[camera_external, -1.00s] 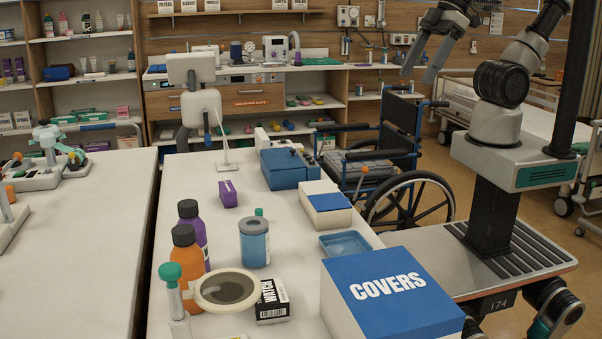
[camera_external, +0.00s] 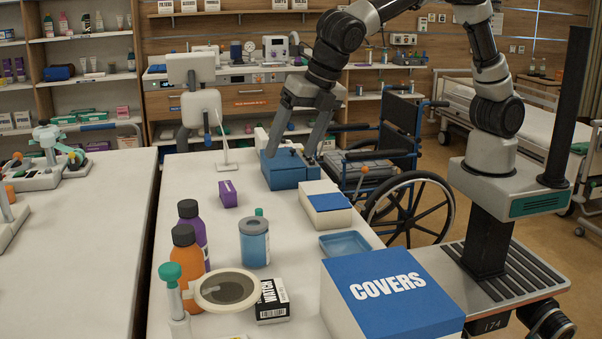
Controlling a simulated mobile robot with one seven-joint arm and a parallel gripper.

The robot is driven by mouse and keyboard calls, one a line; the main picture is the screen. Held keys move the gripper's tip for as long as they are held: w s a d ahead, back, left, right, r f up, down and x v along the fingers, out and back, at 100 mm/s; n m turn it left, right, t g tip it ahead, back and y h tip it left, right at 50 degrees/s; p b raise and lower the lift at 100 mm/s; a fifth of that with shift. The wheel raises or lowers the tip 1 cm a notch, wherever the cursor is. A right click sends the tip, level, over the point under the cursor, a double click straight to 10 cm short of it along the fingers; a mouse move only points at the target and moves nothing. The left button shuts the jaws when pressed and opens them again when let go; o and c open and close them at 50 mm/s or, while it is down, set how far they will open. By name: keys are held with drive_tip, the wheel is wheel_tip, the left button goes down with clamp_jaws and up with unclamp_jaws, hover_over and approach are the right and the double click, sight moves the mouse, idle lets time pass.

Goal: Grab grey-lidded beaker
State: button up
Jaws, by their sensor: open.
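The grey-lidded beaker (camera_external: 254,247) is a blue cylinder with a grey top. It stands upright on the white table, left of a shallow blue tray. My gripper (camera_external: 291,154) is open and empty, with its fingers pointing down. In the picture it overlaps the blue box (camera_external: 290,172) farther back on the table, well behind the beaker. I cannot tell its exact height above that box.
A small green-topped item (camera_external: 259,212) stands just behind the beaker. Purple (camera_external: 190,215) and orange (camera_external: 185,255) bottles stand to its left. A round dish (camera_external: 228,289), WATCH box (camera_external: 271,301) and large COVERS box (camera_external: 390,290) are in front. A blue-and-white box (camera_external: 326,204) is behind right.

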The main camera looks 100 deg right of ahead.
sight(256, 227)
drive_tip(key=w+f+n, duration=0.1)
drive_tip(key=w+f, duration=0.2)
drive_tip(key=f, duration=0.3)
drive_tip(key=w+f+n+b, duration=0.1)
drive_tip(key=w+f+n, duration=0.1)
drive_tip(key=f, duration=0.4)
drive_tip(key=w+f+n+b, duration=0.1)
drive_tip(key=w+f+n, duration=0.1)
drive_tip(key=f, duration=0.5)
drive_tip(key=shift+w+d+f, duration=0.1)
drive_tip(key=shift+w, duration=0.75)
drive_tip(key=shift+h, duration=0.3)
drive_tip(key=shift+d+b+x, duration=0.2)
drive_tip(key=shift+b+x, duration=0.15)
drive_tip(key=shift+x, duration=2.75)
drive_tip(key=shift+s, duration=0.1)
drive_tip(key=c, duration=1.4)
